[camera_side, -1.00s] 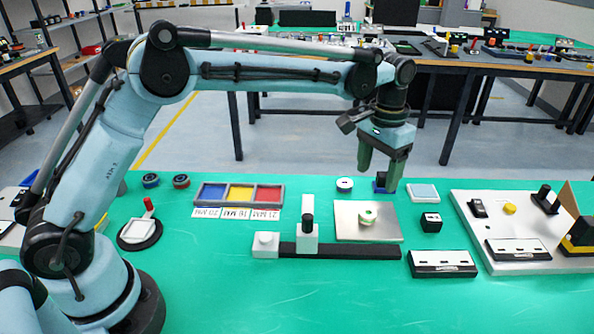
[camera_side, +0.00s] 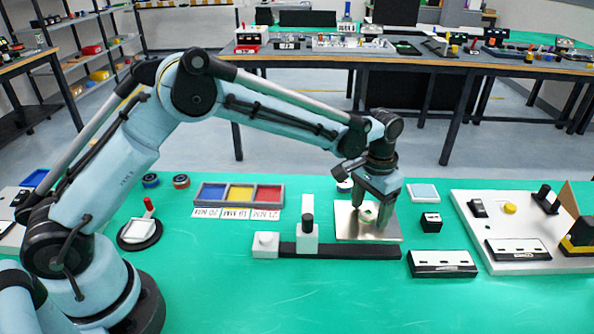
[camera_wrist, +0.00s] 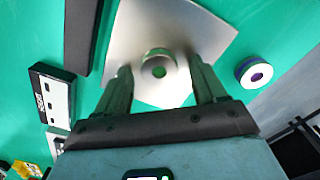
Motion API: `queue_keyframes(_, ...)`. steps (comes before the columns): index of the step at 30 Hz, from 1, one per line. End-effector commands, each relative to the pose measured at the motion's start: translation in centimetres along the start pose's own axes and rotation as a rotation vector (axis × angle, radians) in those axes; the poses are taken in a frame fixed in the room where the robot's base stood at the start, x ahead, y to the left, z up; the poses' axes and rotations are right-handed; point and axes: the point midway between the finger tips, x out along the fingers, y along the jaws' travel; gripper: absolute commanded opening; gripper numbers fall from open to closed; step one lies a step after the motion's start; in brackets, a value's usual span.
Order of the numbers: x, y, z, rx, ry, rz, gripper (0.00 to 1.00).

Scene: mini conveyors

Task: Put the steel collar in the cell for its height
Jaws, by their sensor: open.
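My gripper (camera_side: 373,218) is low over the plate, pointing down. In the wrist view my gripper (camera_wrist: 160,72) is open, with one finger on either side of the collar and gaps between. In the side view the fingers partly hide the collar. A grey tray with a blue cell (camera_side: 213,192), a yellow cell (camera_side: 240,193) and a red cell (camera_side: 268,194) stands left of the plate, all empty.
Small labels (camera_side: 237,213) lie before the tray. A black rail with a white slider (camera_side: 307,238) runs in front of the plate. A white-and-blue ring (camera_wrist: 254,72) lies beyond the plate. A black-and-white block (camera_side: 431,222) stands to the right. The front mat is clear.

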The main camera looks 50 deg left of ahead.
Motion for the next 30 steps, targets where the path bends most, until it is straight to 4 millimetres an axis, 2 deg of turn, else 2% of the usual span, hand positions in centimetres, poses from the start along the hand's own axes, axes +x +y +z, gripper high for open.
queue_keyframes(2,0.0,0.0,0.0,0.0,0.0,0.0,0.7)
queue_keyframes(3,0.0,0.0,0.0,0.0,0.0,0.0,0.67)
queue_keyframes(15,-0.1,0.0,0.0,0.0,0.0,0.0,0.06)
queue_keyframes(16,-0.1,0.0,0.0,0.0,0.0,0.0,0.04)
queue_keyframes(25,-0.5,0.0,0.0,0.0,0.0,0.0,0.03)
queue_keyframes(30,-2.2,0.0,0.0,0.0,0.0,0.0,0.03)
